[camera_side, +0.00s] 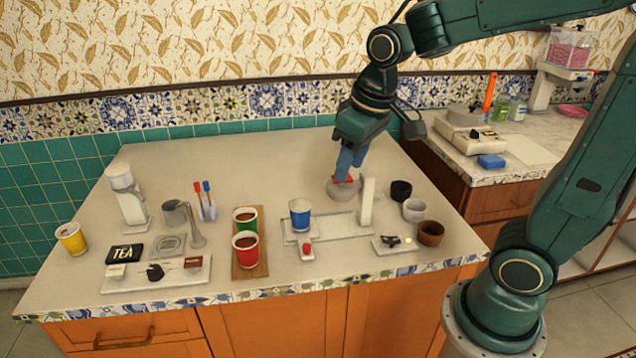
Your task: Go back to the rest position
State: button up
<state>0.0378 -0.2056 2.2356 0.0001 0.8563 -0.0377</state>
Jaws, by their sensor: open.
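My gripper (350,164) points down over the back middle of the counter, with its blue fingers just above or around a small grey round pot (340,190) with a red top. It is open; the fingers overlap in this view, and I cannot tell whether they touch the pot. The pot stands on the pale counter (270,165), behind the white stand (367,200).
A blue cup (300,216) stands on the stand's flat base. Green (245,217) and red (245,250) cups of dark drink stand on a wooden board. A yellow cup (71,238) is far left. Bowls (414,210) stand at right. The back left counter is free.

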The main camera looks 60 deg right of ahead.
jog(key=s+a+r+t, duration=0.1)
jog(key=s+r+t, duration=0.1)
jog(key=s, duration=1)
jog(key=shift+r+t, duration=0.3)
